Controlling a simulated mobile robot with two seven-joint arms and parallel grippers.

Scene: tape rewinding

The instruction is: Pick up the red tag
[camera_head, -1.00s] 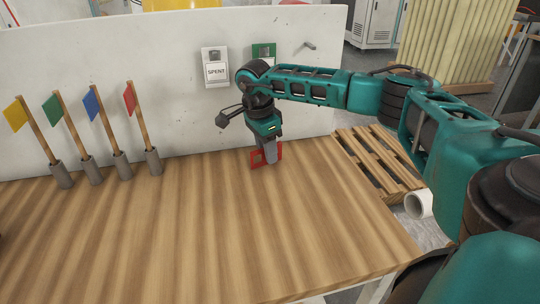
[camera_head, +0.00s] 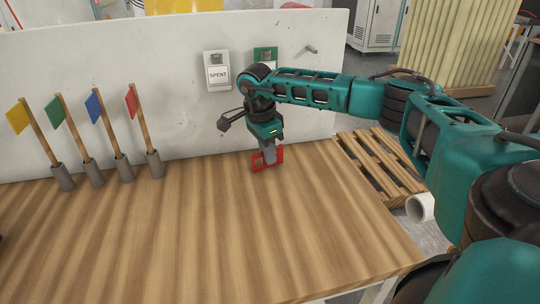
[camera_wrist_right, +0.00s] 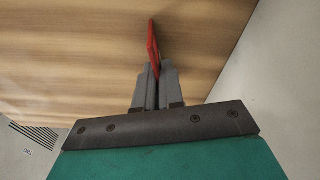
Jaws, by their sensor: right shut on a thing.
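The red tag (camera_head: 277,161) is a small flat square frame at the back right of the wooden table. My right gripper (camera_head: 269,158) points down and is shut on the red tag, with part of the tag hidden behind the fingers. In the right wrist view the tag (camera_wrist_right: 154,45) shows edge-on between the two grey fingertips (camera_wrist_right: 153,75). I cannot tell whether the tag touches the tabletop. My left gripper is not in view.
Yellow, green, blue and red flags (camera_head: 131,101) stand in grey holders at the back left. On the white back panel (camera_head: 165,60) hang a "SPENT" holder (camera_head: 217,71), a green-framed holder (camera_head: 265,54) and a peg (camera_head: 311,49). The table's (camera_head: 200,240) middle and front are clear.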

